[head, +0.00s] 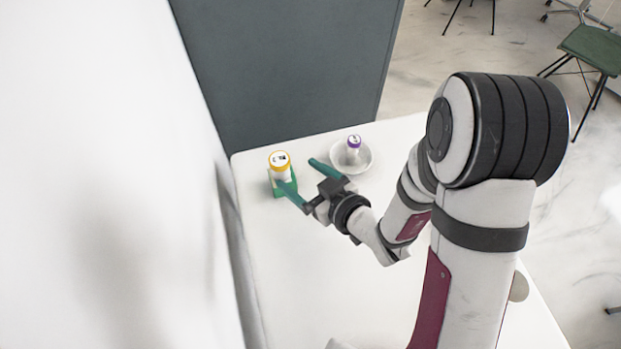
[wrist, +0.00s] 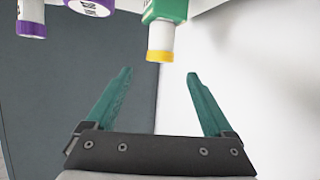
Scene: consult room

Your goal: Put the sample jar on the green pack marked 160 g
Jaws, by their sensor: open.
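A white jar with a yellow lid (head: 281,172) stands upright on a green pack (head: 286,190) at the far left of the table. In the wrist view the jar (wrist: 160,40) extends from the green pack (wrist: 172,9), with the lid toward my gripper. The pack's mark is not readable. A small white jar with a purple top (head: 353,152) stands in a white dish to the right. My gripper (head: 296,173) is open and empty, its teal fingers apart. In the head view, one finger overlaps the pack and jar. In the wrist view, the yellow lid lies beyond the fingertips (wrist: 159,73).
The white dish (head: 366,161) sits near the table's far edge. Two purple-topped items (wrist: 32,27) (wrist: 90,10) show at upper left in the wrist view. A white wall (head: 110,170) borders the table's left side. The near table (head: 300,270) is clear where visible.

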